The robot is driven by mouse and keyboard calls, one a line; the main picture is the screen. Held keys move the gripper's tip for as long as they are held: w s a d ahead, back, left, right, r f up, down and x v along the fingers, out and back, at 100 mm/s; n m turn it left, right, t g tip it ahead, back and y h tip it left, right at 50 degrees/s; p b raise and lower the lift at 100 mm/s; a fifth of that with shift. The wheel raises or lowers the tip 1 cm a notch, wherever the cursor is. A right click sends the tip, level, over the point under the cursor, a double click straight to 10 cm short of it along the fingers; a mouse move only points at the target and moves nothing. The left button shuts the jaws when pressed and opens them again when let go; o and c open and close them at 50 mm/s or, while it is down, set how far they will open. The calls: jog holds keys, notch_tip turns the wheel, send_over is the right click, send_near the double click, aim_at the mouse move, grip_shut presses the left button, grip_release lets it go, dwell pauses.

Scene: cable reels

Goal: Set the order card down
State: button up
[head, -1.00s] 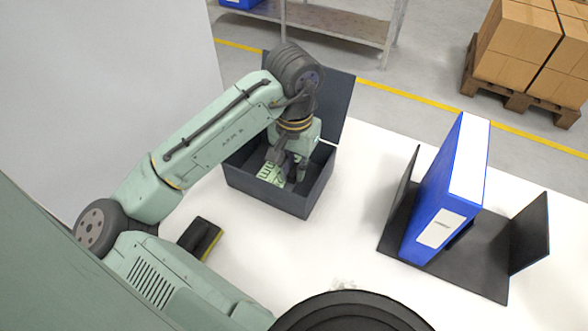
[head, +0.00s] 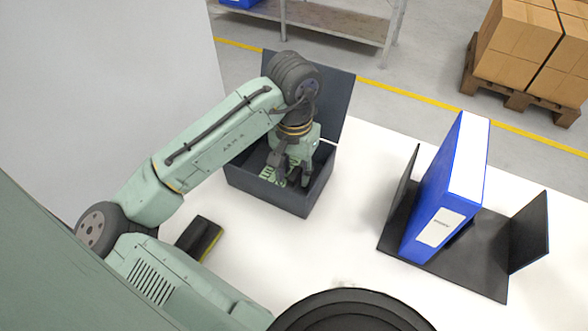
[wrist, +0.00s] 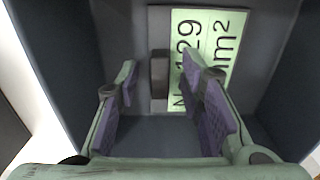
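The order card (head: 270,177) is pale green with dark print and is inside the dark grey open box (head: 262,196). In the wrist view the card (wrist: 222,45) lies beyond my right finger, which covers part of its near edge. A dark upright tab (wrist: 159,75) stands beside the card, between my fingers, with a gap to each side. My gripper (wrist: 162,72) is open, pointing down inside the box. In the head view my gripper (head: 293,178) partly hides the card. The card looks flat on or close to the box floor; exact contact cannot be told.
The box lid (head: 337,95) stands raised at the back. A blue binder (head: 440,195) stands in a dark holder (head: 485,255) on the white table (head: 350,235). A small black and yellow item (head: 200,238) lies left of the box. The table between box and holder is clear.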

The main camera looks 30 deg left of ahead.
aim_at(294, 174)
jog(key=shift+r, duration=0.15)
notch_tip(294, 174, up, 12)
jog(key=b, duration=0.1)
dwell(0.5)
